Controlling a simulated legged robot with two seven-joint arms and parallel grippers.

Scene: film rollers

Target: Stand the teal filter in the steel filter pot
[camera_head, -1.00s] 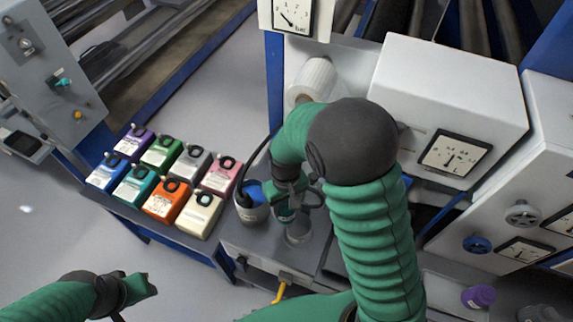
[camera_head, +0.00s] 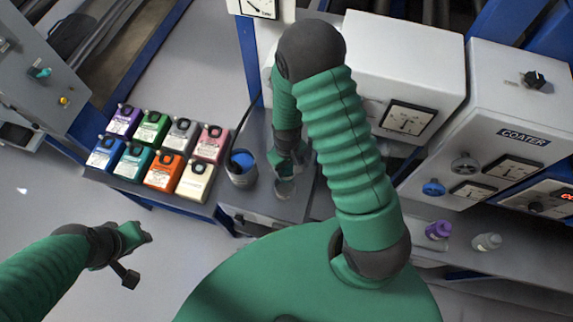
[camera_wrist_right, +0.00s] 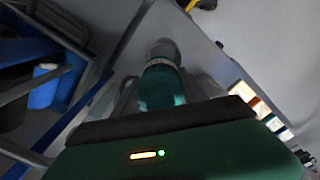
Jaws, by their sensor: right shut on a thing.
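In the wrist view the teal filter (camera_wrist_right: 163,88), a cylinder with a pale band near its far end, sits between my right gripper's fingers. In the head view my right gripper (camera_head: 287,165) is shut on it, pointing down, and the filter is mostly hidden by the gripper. The steel filter pot (camera_head: 285,189) stands on the bench right under the gripper, and it also shows beyond the filter in the wrist view (camera_wrist_right: 164,47). I cannot tell whether the filter's end is inside the pot or just above it. My left gripper (camera_head: 137,257) is open and empty, over the floor at lower left.
A grey bucket with a blue top (camera_head: 241,172) and a black cable stands just left of the pot. Several coloured boxes (camera_head: 162,172) fill the bench further left. A purple bottle (camera_head: 438,230) and a grey bottle (camera_head: 487,242) stand at right, below the white coater cabinets (camera_head: 520,110).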

